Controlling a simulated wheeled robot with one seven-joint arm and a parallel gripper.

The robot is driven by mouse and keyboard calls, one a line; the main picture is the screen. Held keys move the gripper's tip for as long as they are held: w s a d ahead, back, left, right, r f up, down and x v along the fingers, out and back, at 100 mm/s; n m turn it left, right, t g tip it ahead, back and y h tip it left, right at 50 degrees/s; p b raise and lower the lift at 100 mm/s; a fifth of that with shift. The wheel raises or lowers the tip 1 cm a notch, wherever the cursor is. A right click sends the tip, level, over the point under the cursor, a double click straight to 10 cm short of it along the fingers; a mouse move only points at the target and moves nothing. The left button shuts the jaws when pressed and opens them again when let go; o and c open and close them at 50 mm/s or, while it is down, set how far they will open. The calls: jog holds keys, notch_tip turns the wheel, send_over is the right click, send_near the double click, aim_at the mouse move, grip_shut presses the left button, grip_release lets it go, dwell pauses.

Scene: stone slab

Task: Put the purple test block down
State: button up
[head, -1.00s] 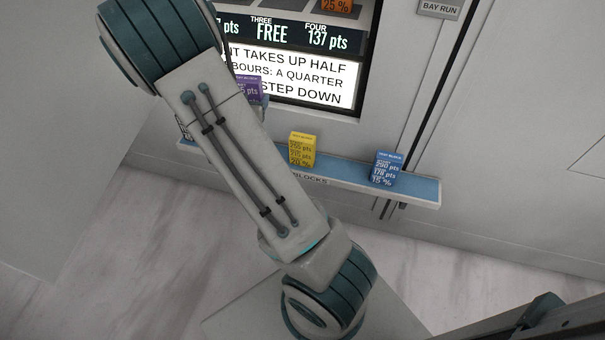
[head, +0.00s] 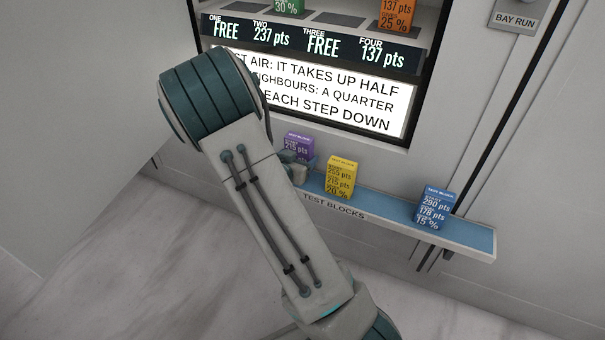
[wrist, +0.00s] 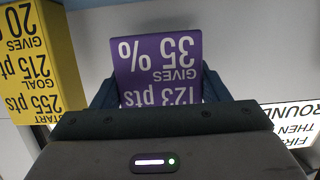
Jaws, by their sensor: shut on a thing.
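The purple test block (head: 298,146) is held in my gripper (head: 297,162), low over the left part of the shelf. In the head view my arm hides part of the gripper and the spot beneath the block. In the wrist view the purple block (wrist: 158,72) sits between the two dark fingers of my gripper (wrist: 158,88), its print upside down, reading 123 pts and gives 35 %. I cannot tell whether its base touches the shelf. The test-block shelf (head: 470,236) has a blue top and a pale front edge.
A yellow test block (head: 341,178) stands on the shelf just right of the purple one; it also shows in the wrist view (wrist: 40,60). A blue test block (head: 437,208) stands farther right. Between them the shelf is bare. A lit sign (head: 340,95) and bays are above.

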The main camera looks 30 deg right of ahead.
jog(key=shift+f+b, duration=0.8)
jog(key=shift+f, duration=0.95)
jog(key=shift+f, duration=0.1)
jog(key=shift+f, duration=0.15)
jog(key=o, duration=1.3)
